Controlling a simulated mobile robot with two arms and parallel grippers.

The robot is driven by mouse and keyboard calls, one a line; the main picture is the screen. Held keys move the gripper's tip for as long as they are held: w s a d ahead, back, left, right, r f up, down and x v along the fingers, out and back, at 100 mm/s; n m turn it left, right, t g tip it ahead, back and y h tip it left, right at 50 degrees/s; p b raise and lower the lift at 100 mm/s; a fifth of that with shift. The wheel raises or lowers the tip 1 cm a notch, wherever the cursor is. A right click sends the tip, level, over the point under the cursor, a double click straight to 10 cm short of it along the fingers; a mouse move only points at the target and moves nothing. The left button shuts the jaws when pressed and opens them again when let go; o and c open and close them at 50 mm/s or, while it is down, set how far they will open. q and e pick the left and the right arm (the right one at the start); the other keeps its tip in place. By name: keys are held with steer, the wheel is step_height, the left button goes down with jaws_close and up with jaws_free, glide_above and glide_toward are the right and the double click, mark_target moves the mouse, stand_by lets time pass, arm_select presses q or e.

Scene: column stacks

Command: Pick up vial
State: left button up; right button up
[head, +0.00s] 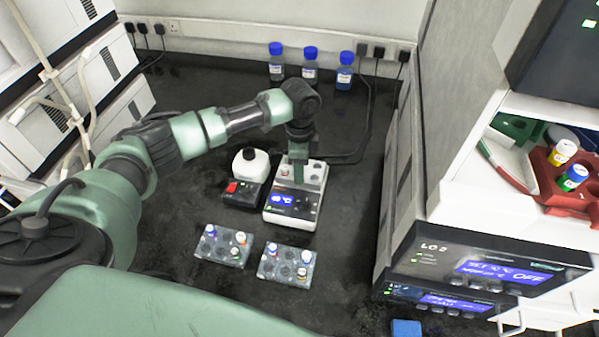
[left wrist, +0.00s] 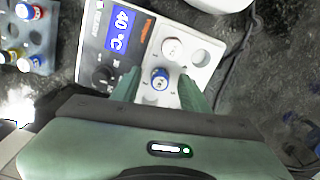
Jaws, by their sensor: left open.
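A vial with a blue cap ring (left wrist: 160,79) stands in a well of the white heating block (left wrist: 208,72). A white-capped vial (left wrist: 172,48) stands in the well beyond it, next to an empty well. In the left wrist view my left gripper (left wrist: 160,90) is open, with a green finger on either side of the blue-ringed vial. Whether the fingers touch it I cannot tell. In the head view my left gripper (head: 299,175) points down over the heating block (head: 292,217) and hides much of its wells. My right gripper is not in view.
Two vial racks (head: 223,259) (head: 270,275) with several capped vials stand in front of the block. Blue-capped bottles (head: 310,72) and cables are behind; instrument housings (head: 480,265) rise at right.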

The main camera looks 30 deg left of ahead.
arm_select(q)
steer(key=shift+f, duration=0.1)
jaws_close()
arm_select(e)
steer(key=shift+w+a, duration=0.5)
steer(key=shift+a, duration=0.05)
